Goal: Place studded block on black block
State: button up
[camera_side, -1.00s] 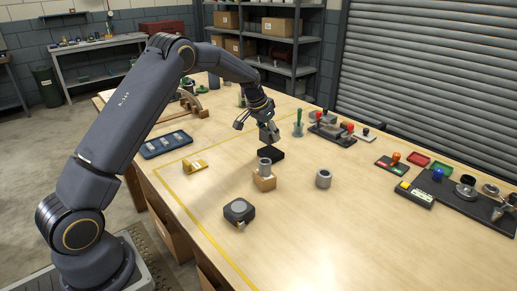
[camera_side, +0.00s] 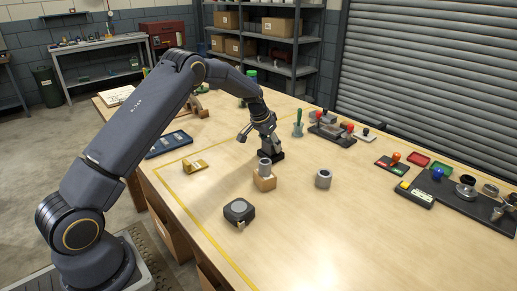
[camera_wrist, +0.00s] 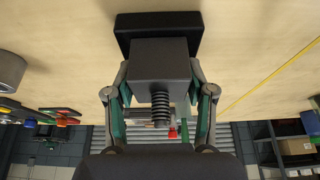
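I cannot tell whether the two blocks touch or whether a small gap remains.
A wooden block with a grey cylinder (camera_side: 264,178) stands just in front of the black block. The right front table is clear.

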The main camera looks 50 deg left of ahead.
jog(key=o, duration=0.3)
jog(key=shift+o, duration=0.2)
jog(key=shift+r, duration=0.1)
jog(key=shift+r, duration=0.35)
jog(key=v, duration=1.2)
jog(key=s+d+r, duration=0.9)
jog(key=s+r, duration=0.1)
jog(key=s, duration=0.1)
jog(key=s+d+f, duration=0.1)
jog(key=s+d, duration=0.2)
jog(key=s, duration=0.9)
jog(key=s+d+f+t, duration=0.1)
jog(key=s+d, duration=0.3)
jog(key=s, duration=0.7)
jog(key=shift+s+d, duration=0.15)
jog(key=shift+s, duration=0.25)
